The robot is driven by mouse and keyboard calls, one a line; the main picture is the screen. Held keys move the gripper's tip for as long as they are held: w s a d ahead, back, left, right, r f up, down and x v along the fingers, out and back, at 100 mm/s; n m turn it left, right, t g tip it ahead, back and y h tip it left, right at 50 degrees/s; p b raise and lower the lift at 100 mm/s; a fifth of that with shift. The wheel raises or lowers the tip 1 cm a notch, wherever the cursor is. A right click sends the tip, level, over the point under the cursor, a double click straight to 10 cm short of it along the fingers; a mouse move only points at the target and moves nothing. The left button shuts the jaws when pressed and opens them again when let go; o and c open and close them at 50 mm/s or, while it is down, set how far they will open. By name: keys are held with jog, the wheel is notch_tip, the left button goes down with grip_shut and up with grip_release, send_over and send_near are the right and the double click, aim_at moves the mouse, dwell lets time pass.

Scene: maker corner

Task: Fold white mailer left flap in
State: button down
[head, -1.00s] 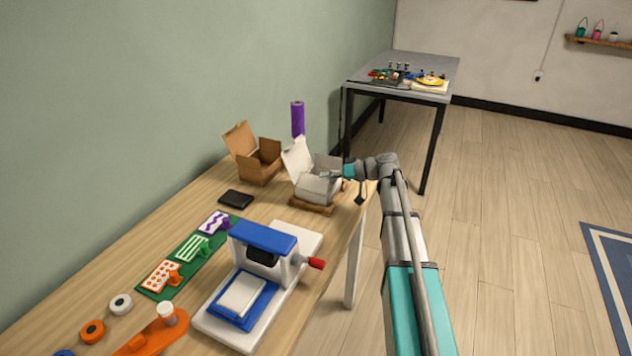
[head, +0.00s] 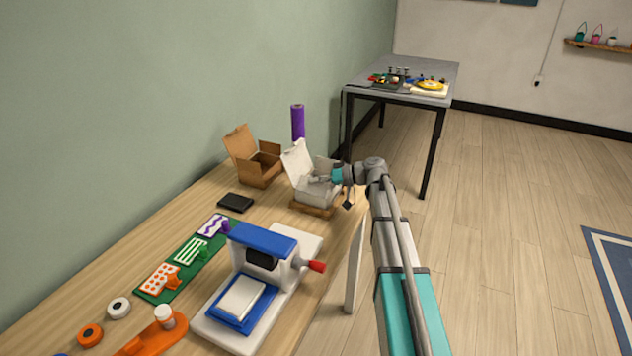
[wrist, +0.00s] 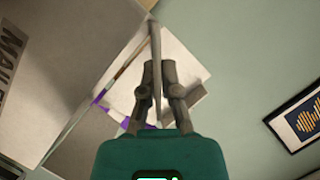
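The white mailer (head: 318,195) stands on a wooden base near the far end of the bench, with its lid (head: 297,163) raised at the left. My gripper (head: 316,179) reaches in from the right and is over the box. In the wrist view my gripper's fingers (wrist: 158,66) are close together, with a thin panel seen edge-on between them, apparently a flap (wrist: 155,45) of the white mailer. Which side flap it is, I cannot tell. A large white panel with dark lettering (wrist: 50,60) fills the left of the wrist view.
An open brown box (head: 258,168) stands left of the white mailer, with a purple roll (head: 298,122) behind. A black block (head: 235,202) lies nearer. A blue and white press (head: 262,262) stands in front. Free floor lies to the right.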

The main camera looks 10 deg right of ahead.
dwell(0.3)
jog(key=shift+w+d+f+m+y+b, duration=0.2)
jog(key=shift+w+f+m+y+b, duration=0.15)
jog(key=shift+m+b, duration=0.45)
jog(key=shift+f+m+g+y+b, duration=0.15)
jog(key=shift+m+g+y+b, duration=0.15)
jog(key=shift+m+b, duration=0.15)
jog(key=c, duration=0.9)
grip_release()
jog(key=shift+o, duration=0.2)
jog(key=shift+s+r, duration=0.1)
jog(key=shift+r, duration=0.1)
